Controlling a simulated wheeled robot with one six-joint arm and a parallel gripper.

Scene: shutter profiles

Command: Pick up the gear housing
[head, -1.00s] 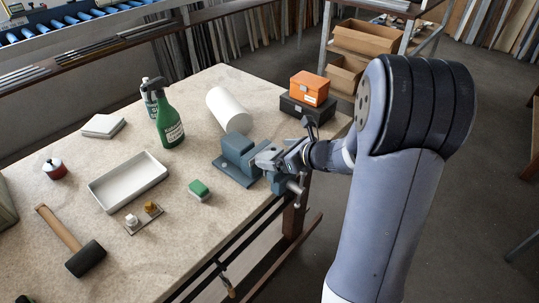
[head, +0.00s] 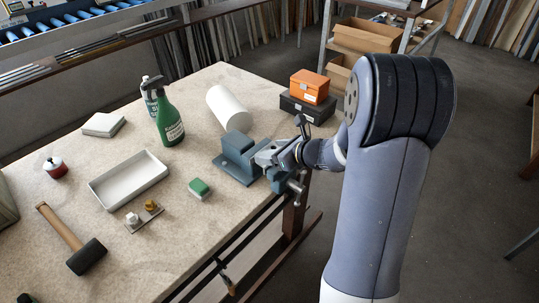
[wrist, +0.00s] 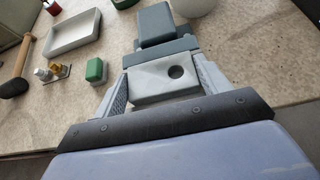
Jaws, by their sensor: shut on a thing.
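The gear housing (wrist: 150,84) is a light grey block with a round dark hole in its face. It lies between the two fingers of my gripper (wrist: 162,72), which is shut on it. In the head view, the housing (head: 266,156) shows as a small pale piece at the tip of my gripper (head: 272,153). It is at the blue-grey vise (head: 237,165), just in front of the upright jaw. I cannot tell whether it rests in the vise or hangs just above it. Its underside is hidden.
Left of the vise are a green-and-white block (head: 200,188), a white tray (head: 128,180), a mallet (head: 70,238) and a small plate with fittings (head: 144,216). Behind stand a white roll (head: 229,108), a green spray bottle (head: 169,122), and an orange box (head: 309,87) on a dark case (head: 307,108).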

